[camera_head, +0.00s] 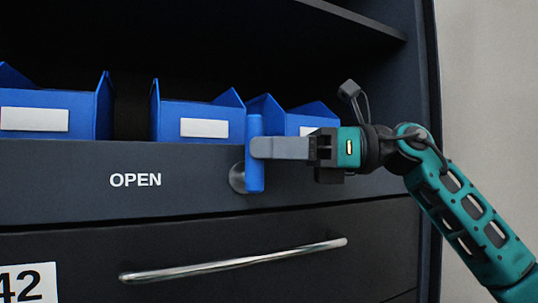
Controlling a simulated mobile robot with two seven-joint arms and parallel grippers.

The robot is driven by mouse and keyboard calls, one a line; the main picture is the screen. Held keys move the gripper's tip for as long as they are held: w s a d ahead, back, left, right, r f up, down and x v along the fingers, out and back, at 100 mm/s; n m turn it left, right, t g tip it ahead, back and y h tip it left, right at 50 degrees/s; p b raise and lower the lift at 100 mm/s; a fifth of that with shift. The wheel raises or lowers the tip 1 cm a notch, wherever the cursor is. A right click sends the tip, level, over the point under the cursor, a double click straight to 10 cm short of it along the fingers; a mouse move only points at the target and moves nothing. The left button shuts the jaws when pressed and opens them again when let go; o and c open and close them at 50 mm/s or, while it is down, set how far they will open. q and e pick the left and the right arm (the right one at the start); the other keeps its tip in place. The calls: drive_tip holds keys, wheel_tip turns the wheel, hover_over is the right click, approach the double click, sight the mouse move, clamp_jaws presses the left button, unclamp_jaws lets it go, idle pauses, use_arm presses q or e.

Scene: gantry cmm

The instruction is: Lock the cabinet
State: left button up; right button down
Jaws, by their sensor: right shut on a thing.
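The dark cabinet (70,210) fills most of the head view. The word OPEN (135,180) is printed in white on its upper front panel. To the right of the word, a blue lock handle (255,182) stands upright on a round grey mount (237,178). My right gripper (258,148) reaches in from the right and is shut on the blue handle at its upper half. The fingers hide part of the handle. My left gripper is not in view.
Blue bins with white labels (196,127) stand on the shelf behind the panel. A drawer with a long metal bar handle (235,262) is below, with a sign reading 42 (28,283) at the lower left. A plain wall (490,100) is to the right.

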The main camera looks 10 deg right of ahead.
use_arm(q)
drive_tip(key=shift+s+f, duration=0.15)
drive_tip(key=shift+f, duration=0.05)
use_arm(e)
drive_tip(key=shift+r, duration=0.15)
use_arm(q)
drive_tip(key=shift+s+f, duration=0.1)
use_arm(e)
drive_tip(key=c, duration=1.2)
unclamp_jaws()
drive_tip(key=shift+o, duration=0.2)
drive_tip(key=shift+d, duration=0.1)
drive_tip(key=s+d, duration=0.1)
drive_tip(key=d, duration=1.1)
drive_tip(key=shift+s+d+f, duration=0.2)
drive_tip(key=shift+s+d, duration=0.15)
drive_tip(key=shift+s, duration=0.05)
